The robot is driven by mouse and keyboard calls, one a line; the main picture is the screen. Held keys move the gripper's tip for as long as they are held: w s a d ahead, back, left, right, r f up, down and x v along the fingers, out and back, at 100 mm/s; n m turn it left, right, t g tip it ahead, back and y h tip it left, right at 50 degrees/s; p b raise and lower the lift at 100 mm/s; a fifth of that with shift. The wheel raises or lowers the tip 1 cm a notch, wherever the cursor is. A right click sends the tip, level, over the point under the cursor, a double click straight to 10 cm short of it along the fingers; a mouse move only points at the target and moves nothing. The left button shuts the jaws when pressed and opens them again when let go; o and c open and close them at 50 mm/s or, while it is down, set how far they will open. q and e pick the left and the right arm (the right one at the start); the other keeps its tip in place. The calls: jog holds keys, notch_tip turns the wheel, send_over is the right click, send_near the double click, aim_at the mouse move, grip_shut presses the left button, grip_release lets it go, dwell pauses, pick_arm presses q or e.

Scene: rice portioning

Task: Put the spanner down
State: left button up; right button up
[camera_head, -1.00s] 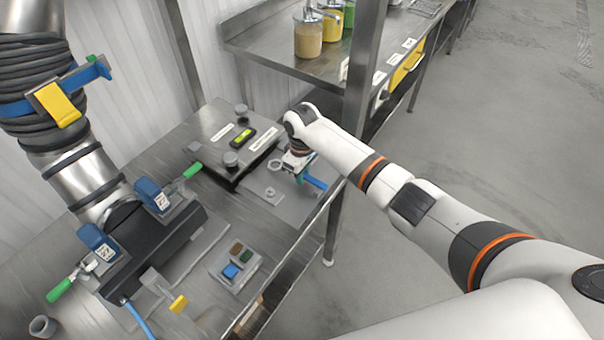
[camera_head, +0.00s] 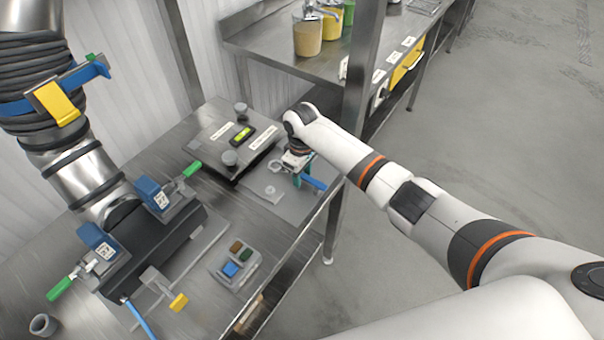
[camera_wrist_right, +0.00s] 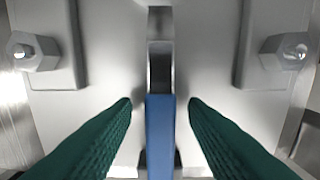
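The spanner has a blue handle (camera_head: 315,184) that sticks out past my right gripper toward the table's right edge. In the right wrist view the blue handle (camera_wrist_right: 160,135) runs up the middle into a grey metal shank. My right gripper (camera_head: 302,175) is low over a grey plate at the table's right side. Its two green fingers (camera_wrist_right: 160,104) stand on either side of the handle, with a gap on each side, so it is open and not touching it. My left gripper is not in view.
A grey plate (camera_head: 290,208) lies under my right gripper, with a lidded box (camera_head: 215,135) behind it. A button box (camera_head: 234,266) and a black clamp unit (camera_head: 155,255) with green-handled levers stand to the left. A steel post (camera_head: 362,75) rises behind my right arm.

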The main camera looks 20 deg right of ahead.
aim_at(302, 174)
notch_tip(302, 174, up, 12)
jog(key=b, duration=0.1)
jog(key=shift+f, duration=0.2)
dwell(0.3)
